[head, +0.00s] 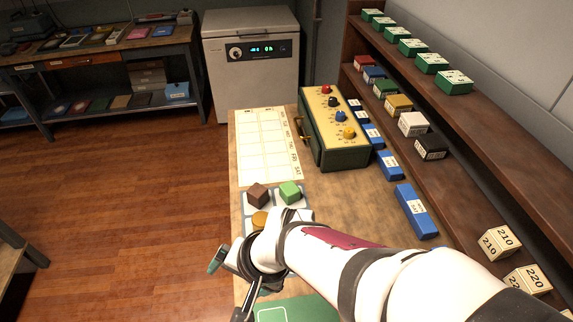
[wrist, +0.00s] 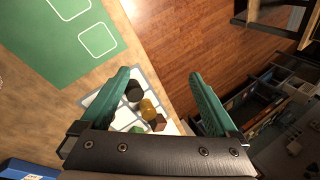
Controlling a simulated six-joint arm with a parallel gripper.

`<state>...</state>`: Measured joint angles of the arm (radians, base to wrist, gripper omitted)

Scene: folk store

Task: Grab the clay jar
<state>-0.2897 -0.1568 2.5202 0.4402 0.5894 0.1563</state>
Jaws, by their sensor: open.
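My gripper (wrist: 159,76) is open, with its two green fingers wide apart and nothing between them. In the head view one teal finger (head: 217,259) shows beyond the table's left edge. A light tray (wrist: 113,117) with marked squares holds several small items. In the wrist view these are a dark round item (wrist: 133,91), an ochre rounded item (wrist: 147,107), a brown block (wrist: 158,123) and a green block (wrist: 137,129). The ochre item also shows in the head view (head: 259,219), partly hidden by my arm. I cannot tell for certain which item is the clay jar.
A green mat (head: 296,309) lies near the front of the table. A calendar sheet (head: 265,145) and a green box with coloured knobs (head: 334,125) are farther back. Blue boxes (head: 416,211) line the right side below a stocked shelf (head: 480,115). Open floor lies left.

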